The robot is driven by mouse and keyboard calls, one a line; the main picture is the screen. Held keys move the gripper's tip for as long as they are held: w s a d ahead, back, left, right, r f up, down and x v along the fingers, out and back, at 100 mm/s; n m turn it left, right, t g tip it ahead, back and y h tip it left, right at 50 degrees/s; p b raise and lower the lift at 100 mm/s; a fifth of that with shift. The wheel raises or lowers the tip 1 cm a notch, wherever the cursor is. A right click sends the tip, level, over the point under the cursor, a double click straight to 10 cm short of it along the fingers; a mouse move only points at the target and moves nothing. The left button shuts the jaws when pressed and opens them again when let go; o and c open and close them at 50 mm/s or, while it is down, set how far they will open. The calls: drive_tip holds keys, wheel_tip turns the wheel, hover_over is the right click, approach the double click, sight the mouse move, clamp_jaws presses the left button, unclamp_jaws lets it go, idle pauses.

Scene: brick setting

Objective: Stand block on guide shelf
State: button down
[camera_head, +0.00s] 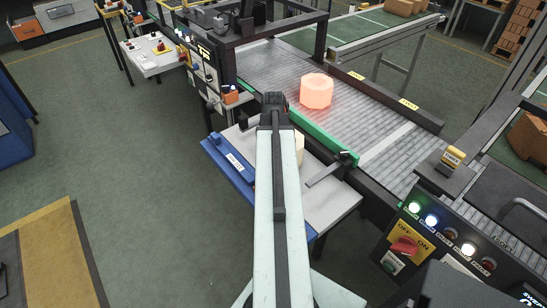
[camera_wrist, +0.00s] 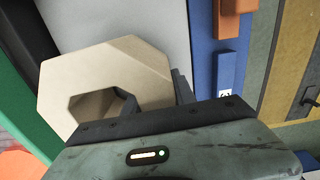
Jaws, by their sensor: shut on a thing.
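A beige octagonal block (camera_wrist: 75,75) with an angular hole is in my gripper (camera_wrist: 154,94) in the wrist view. One finger is inside the hole and the other is outside the block's right wall, so the gripper is shut on that wall. In the head view only a pale bit of this block (camera_head: 299,147) shows beside my arm, which hides the gripper. The grey shelf (camera_head: 335,205) with a blue front strip (camera_head: 226,160) lies beneath and around it; it also shows in the wrist view (camera_wrist: 165,18). I cannot tell whether the block touches the shelf.
A glowing orange octagonal block (camera_head: 317,90) sits on the roller conveyor (camera_head: 270,75), behind a green rail (camera_head: 325,137). A dark bar (camera_head: 325,174) crosses the shelf's right part. A control panel (camera_head: 440,245) stands at right.

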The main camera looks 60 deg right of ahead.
drive_tip(key=shift+f+b, duration=0.7)
drive_tip(key=shift+f, duration=0.05)
drive_tip(key=c, duration=0.9)
unclamp_jaws()
drive_tip(key=shift+r, duration=0.1)
drive_tip(key=shift+c, duration=0.2)
wheel_tip(320, 180, up, 8)
drive_tip(key=p, duration=0.8)
